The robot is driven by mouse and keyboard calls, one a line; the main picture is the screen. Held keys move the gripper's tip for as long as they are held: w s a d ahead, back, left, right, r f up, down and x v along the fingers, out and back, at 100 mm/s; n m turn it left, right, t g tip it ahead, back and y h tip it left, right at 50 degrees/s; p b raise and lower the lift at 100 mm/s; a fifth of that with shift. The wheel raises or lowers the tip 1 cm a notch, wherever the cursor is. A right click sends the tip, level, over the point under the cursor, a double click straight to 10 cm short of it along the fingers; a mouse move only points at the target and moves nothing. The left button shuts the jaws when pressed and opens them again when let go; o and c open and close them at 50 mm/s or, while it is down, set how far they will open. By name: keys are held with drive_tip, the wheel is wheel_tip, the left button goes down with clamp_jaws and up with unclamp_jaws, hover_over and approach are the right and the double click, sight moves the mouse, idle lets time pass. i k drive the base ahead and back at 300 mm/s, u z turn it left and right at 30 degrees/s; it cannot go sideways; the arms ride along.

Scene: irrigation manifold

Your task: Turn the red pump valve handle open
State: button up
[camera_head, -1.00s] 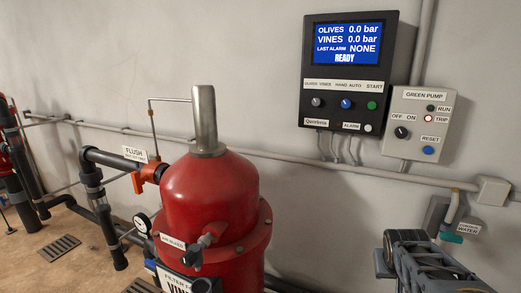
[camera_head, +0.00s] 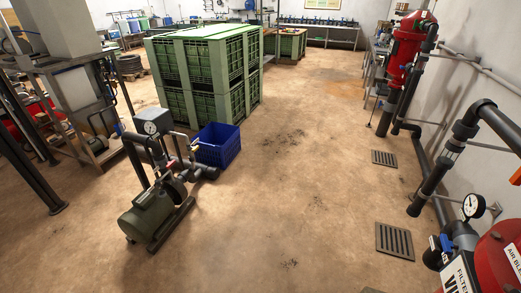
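A green pump (camera_head: 150,214) stands on the floor left of centre, with a pressure gauge (camera_head: 151,128) and a grey box above it. Grey pipework (camera_head: 200,172) runs from the pump toward the right. A small red part (camera_head: 171,164) shows on this pipework; it may be the valve handle, but it is too small to tell its shape or position. A small yellowish part sits near the top of the pipework. My gripper is not in view.
A blue crate (camera_head: 218,146) stands right behind the pump's pipework. Stacked green bins (camera_head: 205,75) are farther back. A metal stand (camera_head: 85,130) is at left. A red filter (camera_head: 497,262), dark pipes and floor grates (camera_head: 394,240) line the right side. The middle floor is clear.

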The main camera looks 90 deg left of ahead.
sight(169, 164)
drive_tip(key=k, duration=0.45)
drive_tip(key=u, duration=3.3)
drive_tip(key=i, duration=2.65)
drive_tip(key=u, duration=0.65)
drive_tip(key=i, duration=0.7)
drive_tip(key=u, duration=0.4)
